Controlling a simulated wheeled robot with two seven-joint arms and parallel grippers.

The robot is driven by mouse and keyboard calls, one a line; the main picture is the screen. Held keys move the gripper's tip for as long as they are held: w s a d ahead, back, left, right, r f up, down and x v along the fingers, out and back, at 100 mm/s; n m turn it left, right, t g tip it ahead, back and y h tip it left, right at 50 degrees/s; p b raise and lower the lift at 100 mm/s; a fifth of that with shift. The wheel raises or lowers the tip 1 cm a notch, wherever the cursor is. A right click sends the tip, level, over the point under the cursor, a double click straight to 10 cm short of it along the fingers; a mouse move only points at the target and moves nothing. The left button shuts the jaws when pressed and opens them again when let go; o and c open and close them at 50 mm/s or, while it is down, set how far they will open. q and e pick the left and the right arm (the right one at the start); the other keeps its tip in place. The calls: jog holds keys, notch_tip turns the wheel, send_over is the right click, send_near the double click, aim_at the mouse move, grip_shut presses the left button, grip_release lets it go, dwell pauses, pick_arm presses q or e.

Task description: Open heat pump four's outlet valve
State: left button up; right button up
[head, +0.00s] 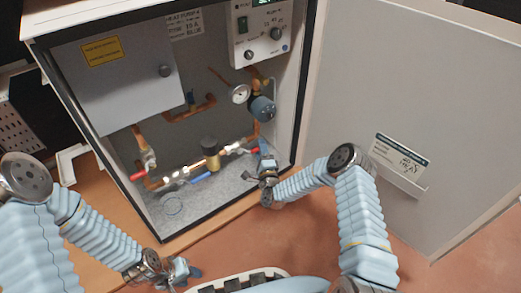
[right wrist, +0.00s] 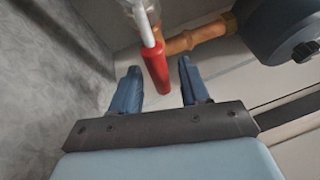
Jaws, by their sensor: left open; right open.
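A heat pump cabinet (head: 290,100) stands open, with pipes and valves inside; its label (head: 184,24) is too small to read surely. A red valve handle (head: 253,151) sits at the lower right of the pipework. It also shows in the right wrist view as a red lever (right wrist: 155,66) on a pale stem beside a copper pipe. My right gripper (head: 265,166) is open and close to this handle; its lever end lies between the two blue fingertips (right wrist: 159,72), with visible gaps to both fingers. My left gripper (head: 187,270) is open and empty, low in front of the cabinet.
Another red handle (head: 138,175) and a blue handle (head: 201,176) sit further left on the pipes. A gauge (head: 240,94) and a dark round pump (head: 263,108) are above the right gripper. The open door (head: 400,110) stands at the right.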

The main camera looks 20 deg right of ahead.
jog(key=shift+w+r, duration=0.1)
jog(key=shift+w, duration=0.45)
pick_arm(q)
jog(key=shift+f, duration=0.1)
